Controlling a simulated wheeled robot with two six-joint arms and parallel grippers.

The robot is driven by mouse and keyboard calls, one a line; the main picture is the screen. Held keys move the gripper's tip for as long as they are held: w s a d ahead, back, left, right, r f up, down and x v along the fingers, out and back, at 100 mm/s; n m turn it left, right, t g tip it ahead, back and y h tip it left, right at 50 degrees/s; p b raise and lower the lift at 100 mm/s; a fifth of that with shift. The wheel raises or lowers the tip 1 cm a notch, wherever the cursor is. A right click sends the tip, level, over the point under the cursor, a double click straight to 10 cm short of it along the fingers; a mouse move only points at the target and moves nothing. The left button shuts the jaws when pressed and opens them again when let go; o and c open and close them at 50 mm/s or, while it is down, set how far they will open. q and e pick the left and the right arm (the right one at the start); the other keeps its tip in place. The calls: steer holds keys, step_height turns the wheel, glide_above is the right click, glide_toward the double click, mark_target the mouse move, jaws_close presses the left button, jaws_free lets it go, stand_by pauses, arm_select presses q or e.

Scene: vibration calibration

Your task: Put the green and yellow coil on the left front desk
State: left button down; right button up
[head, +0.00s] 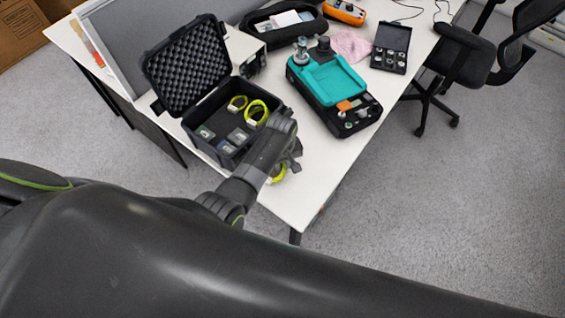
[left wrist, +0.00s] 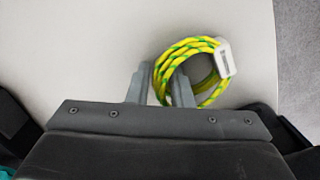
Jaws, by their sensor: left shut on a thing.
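The green and yellow coil (left wrist: 208,48) has a white tag and shows in the left wrist view against the white desk top. In the head view only a bit of the coil (head: 278,175) shows below my gripper. My left gripper (left wrist: 160,84) is shut on the coil's band, with one finger outside the ring and one inside it. In the head view the left gripper (head: 292,160) is over the front corner of the white desk (head: 305,200). I cannot tell whether the coil touches the desk. My right gripper is not in view.
An open black foam-lined case (head: 185,122) stands left of the gripper, with two more yellow-green coils (head: 256,112) and small boxes inside. A teal and black device (head: 335,85) stands behind right. A small black case (head: 390,47) is farther back. The desk's front corner is clear.

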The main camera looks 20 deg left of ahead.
mark_target(282, 166)
arm_select(q)
steer(key=c, duration=1.3)
jaws_free()
steer(key=shift+r, duration=0.3)
step_height(282, 166, up, 12)
steer(key=shift+f+p, duration=0.2)
steer(key=shift+p, duration=0.1)
steer(key=shift+s, duration=0.1)
